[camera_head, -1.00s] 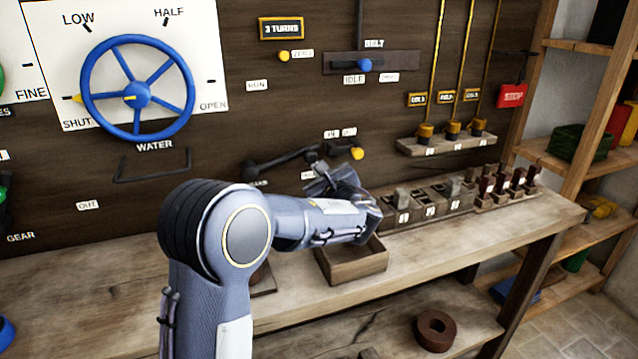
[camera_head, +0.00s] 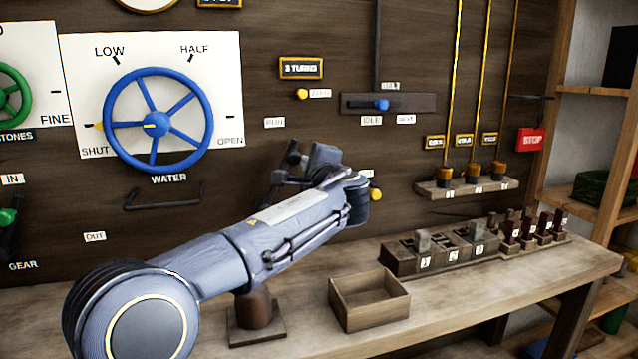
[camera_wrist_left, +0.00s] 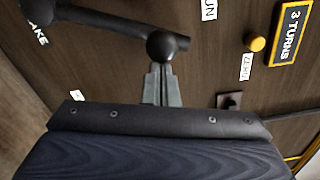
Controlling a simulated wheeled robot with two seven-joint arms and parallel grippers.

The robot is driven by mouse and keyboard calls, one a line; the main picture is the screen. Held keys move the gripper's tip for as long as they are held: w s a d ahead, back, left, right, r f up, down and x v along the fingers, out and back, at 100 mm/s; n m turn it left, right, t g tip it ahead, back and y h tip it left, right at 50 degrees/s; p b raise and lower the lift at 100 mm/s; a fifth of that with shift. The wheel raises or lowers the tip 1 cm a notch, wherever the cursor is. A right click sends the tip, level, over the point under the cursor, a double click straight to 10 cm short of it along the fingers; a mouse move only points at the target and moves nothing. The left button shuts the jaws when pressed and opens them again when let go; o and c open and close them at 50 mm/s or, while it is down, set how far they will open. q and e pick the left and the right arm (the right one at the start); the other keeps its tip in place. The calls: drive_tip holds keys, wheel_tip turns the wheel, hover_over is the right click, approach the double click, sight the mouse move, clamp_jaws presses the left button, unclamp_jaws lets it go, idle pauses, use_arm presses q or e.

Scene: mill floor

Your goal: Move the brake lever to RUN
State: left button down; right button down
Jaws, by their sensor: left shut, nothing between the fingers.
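The brake lever is a dark bar that shows in the left wrist view (camera_wrist_left: 110,26), with a round knob near its end. In the head view its visible part (camera_head: 273,188) stands steeply upward, leaning right, with its end below the white RUN label (camera_head: 275,122). My left gripper (camera_head: 297,158) is at the upper end of the lever. In the left wrist view its fingers (camera_wrist_left: 161,75) are shut with nothing between them, their tips at the knob; whether they touch it I cannot tell. My left wrist hides part of the lever area. My right gripper is not in view.
The blue WATER wheel (camera_head: 158,125) is to the left. A yellow-knobbed control (camera_head: 376,194) is just right of my wrist, and the blue BELT knob (camera_head: 381,104) is above. An open wooden box (camera_head: 369,307) stands on the bench below my arm.

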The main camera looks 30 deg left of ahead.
use_arm(q)
drive_tip(key=shift+s+a+r+n+b, duration=0.5)
drive_tip(key=shift+s+a+n, duration=0.15)
drive_tip(key=shift+n, duration=0.15)
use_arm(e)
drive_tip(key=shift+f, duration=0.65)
use_arm(q)
drive_tip(key=shift+r, duration=0.1)
drive_tip(key=shift+s, duration=0.1)
